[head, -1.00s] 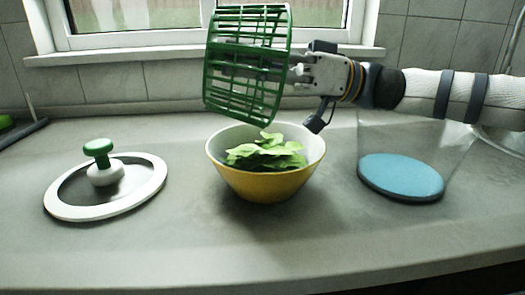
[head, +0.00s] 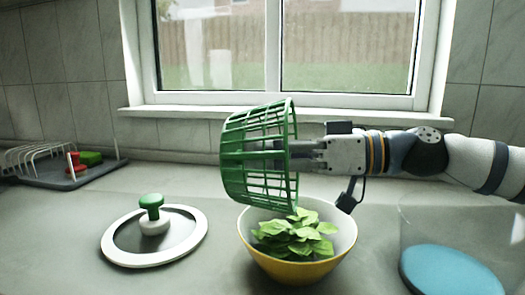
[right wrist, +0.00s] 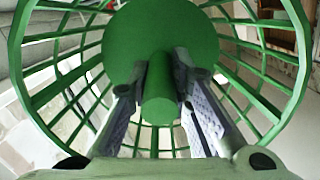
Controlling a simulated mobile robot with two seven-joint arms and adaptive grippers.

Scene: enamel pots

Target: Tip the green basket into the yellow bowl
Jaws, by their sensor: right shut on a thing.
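The green basket (head: 232,163) is turned on its side in the head view, its round opening facing right. It hangs above the yellow bowl (head: 292,270), a little to its left. My right gripper (head: 290,150) reaches into the opening and is shut on the basket's central green post (right wrist: 159,100), which shows between the fingers in the right wrist view. The basket looks empty between its bars. Green leaves (head: 295,236) lie heaped in the bowl. My left gripper is not in view.
A white-rimmed lid (head: 119,252) with a green knob lies left of the bowl. A clear container with a blue disc (head: 450,272) stands at right. A dish rack (head: 50,160) is at back left. The window sill (head: 180,111) runs behind.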

